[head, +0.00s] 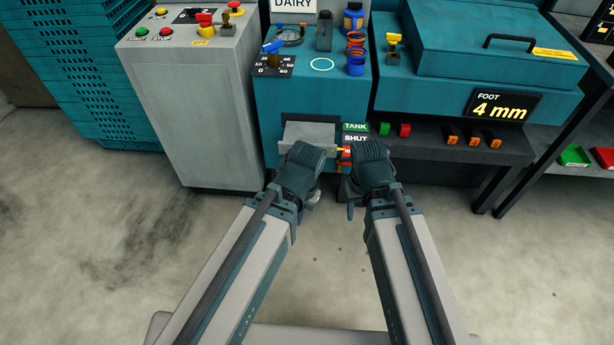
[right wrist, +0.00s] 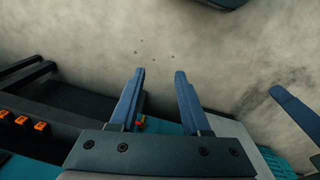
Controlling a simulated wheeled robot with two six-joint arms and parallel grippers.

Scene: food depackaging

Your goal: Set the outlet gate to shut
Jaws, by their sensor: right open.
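The outlet gate area is on the front of the teal machine, with a green TANK label (head: 355,127) above a black SHUT label (head: 356,138). A small red and yellow handle (head: 344,153) shows just below the labels, partly hidden by my right gripper (head: 351,196). In the right wrist view a bit of red and yellow (right wrist: 140,123) shows beside the base of the left finger. My right gripper's fingers (right wrist: 159,73) are apart with nothing between their tips. My left gripper (head: 314,195) is close by on the left; its fingers are mostly hidden.
A grey box-like spout (head: 308,132) projects from the machine above my left gripper. A grey control cabinet (head: 195,110) stands left, with stacked teal crates (head: 90,80) beyond. A dark shelf (head: 450,145) runs to the right. The floor in front is clear.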

